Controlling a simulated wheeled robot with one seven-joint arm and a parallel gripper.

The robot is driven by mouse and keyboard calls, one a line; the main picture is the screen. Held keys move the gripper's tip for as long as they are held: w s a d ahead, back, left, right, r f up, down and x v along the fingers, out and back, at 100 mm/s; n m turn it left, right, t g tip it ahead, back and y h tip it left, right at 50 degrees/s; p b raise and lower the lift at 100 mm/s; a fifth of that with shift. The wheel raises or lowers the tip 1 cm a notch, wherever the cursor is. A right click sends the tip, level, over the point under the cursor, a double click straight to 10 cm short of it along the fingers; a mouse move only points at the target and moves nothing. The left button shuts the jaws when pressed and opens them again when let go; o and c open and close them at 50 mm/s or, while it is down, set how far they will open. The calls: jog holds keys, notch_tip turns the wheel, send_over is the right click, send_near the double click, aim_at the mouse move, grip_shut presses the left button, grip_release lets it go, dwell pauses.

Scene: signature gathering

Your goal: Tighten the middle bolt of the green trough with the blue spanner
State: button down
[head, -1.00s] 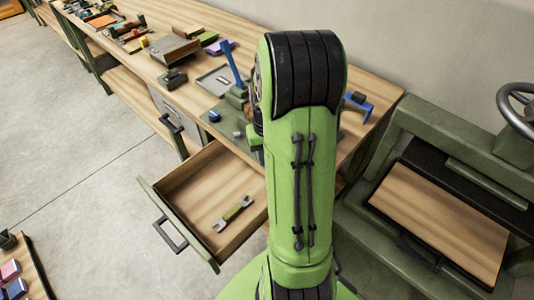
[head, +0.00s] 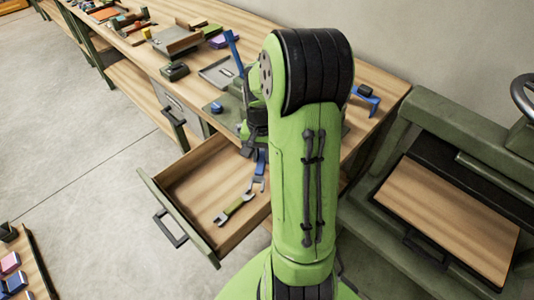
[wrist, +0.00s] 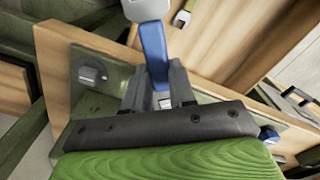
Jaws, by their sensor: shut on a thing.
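My gripper (wrist: 157,78) is shut on the blue handle of the blue spanner (wrist: 152,40). Its grey end points away from me, toward the top of the wrist view. In the head view the spanner (head: 261,165) hangs over the drawer, with its open jaw low, near the other spanner. A green plate (wrist: 112,100) with large grey bolt heads lies beneath my gripper in the wrist view. One bolt (wrist: 92,72) is at the left and one (wrist: 268,135) at the right. My gripper hides much between them. I cannot tell for sure whether this plate is the trough.
The workbench (head: 375,130) carries a grey tray (head: 217,73), a blue tool (head: 365,98) and several other items. A green machine (head: 410,135) stands at the right.

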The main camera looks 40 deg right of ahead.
jog(key=shift+w+a+r+m+p, duration=0.15)
jog(key=shift+w+m, duration=0.4)
jog(key=shift+m, duration=0.6)
jog(key=shift+w+a+f+m+p, duration=0.15)
jog(key=shift+w+m, duration=0.35)
jog(key=shift+m, duration=0.6)
jog(key=shift+w+a+r+m+p, duration=0.15)
jog(key=shift+w+m, duration=0.4)
jog(key=shift+m, duration=0.6)
notch_tip(320, 180, up, 4)
jog(key=p, duration=0.3)
jog(key=shift+r+p, duration=0.2)
jog(key=shift+p, duration=0.15)
jog(key=shift+a+r, duration=0.1)
